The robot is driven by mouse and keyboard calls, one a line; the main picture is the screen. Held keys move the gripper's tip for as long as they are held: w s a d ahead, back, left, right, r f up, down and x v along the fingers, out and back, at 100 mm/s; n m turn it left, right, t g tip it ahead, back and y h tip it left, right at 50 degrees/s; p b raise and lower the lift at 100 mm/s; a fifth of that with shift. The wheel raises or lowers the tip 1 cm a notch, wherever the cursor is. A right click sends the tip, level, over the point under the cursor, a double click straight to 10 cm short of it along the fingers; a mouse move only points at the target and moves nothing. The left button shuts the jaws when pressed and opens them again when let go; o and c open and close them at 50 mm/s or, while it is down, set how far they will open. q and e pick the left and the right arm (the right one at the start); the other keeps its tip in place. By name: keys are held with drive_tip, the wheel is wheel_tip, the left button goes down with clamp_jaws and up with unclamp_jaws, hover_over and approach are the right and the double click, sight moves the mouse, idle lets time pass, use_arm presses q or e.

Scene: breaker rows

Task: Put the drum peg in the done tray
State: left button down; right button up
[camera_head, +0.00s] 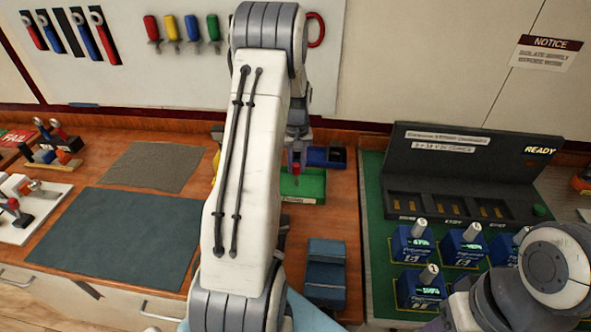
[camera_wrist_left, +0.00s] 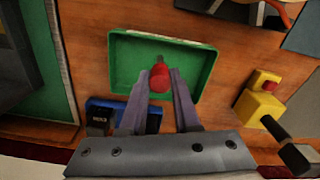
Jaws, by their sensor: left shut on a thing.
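My left gripper (camera_head: 296,160) is over the green tray (camera_head: 314,187) at the back of the wooden bench, its arm crossing the middle of the head view. In the left wrist view the gripper (camera_wrist_left: 161,76) is shut on a small red peg (camera_wrist_left: 159,79), which I take to be the drum peg. The peg is inside the outline of the green tray (camera_wrist_left: 122,70); I cannot tell whether it touches the floor. The tray has a pale label on its front, too small to read, and otherwise looks empty. My right gripper is out of view.
A dark blue stepped block (camera_head: 326,272) sits nearer. Several blue breakers (camera_head: 413,243) stand on the green mat at right. A dark mat (camera_head: 115,236) is bare.

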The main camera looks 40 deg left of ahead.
sight(294, 174)
use_arm(q)
drive_tip(key=shift+w+a+f, duration=0.1)
drive_tip(key=shift+a+f, duration=0.15)
drive_tip(key=shift+a, duration=0.15)
drive_tip(key=shift+f, duration=0.2)
wheel_tip(294, 174, down, 3)
drive_tip(key=shift+f+p, duration=0.15)
drive_tip(key=shift+p, duration=0.75)
drive_tip(key=shift+f, duration=0.25)
drive_tip(key=shift+f, duration=0.2)
drive_tip(key=c, duration=0.6)
unclamp_jaws()
drive_tip(key=shift+c, duration=0.2)
